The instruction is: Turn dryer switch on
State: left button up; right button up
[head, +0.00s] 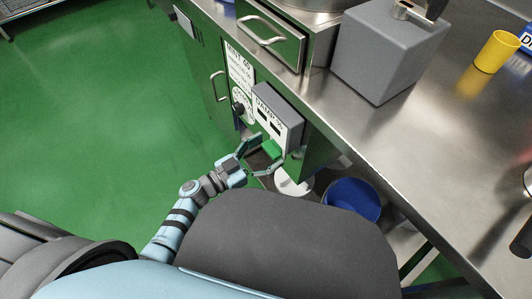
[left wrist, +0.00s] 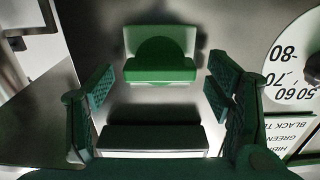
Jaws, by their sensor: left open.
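The dryer's green switch (head: 271,149) is on the front of the steel cabinet, below a grey box with a white label (head: 270,117). In the left wrist view the switch (left wrist: 160,68) is a green block with a rounded mark behind it. My left gripper (head: 268,153) is open at the switch, with one finger on each side. In the left wrist view the fingers (left wrist: 160,88) stand apart with the switch ahead between them; I cannot tell whether they touch it. My right gripper is not in view.
A numbered dial (left wrist: 296,62) sits beside the switch and also shows in the head view (head: 243,97). A drawer (head: 270,40) is above. A blue bucket (head: 352,199) stands beneath the bench. A grey block (head: 388,50) and yellow cup (head: 497,51) stand on top. Green floor is open at left.

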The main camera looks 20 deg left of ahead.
pick_arm(q)
jog(key=c, duration=1.2)
jog(key=shift+o, duration=0.2)
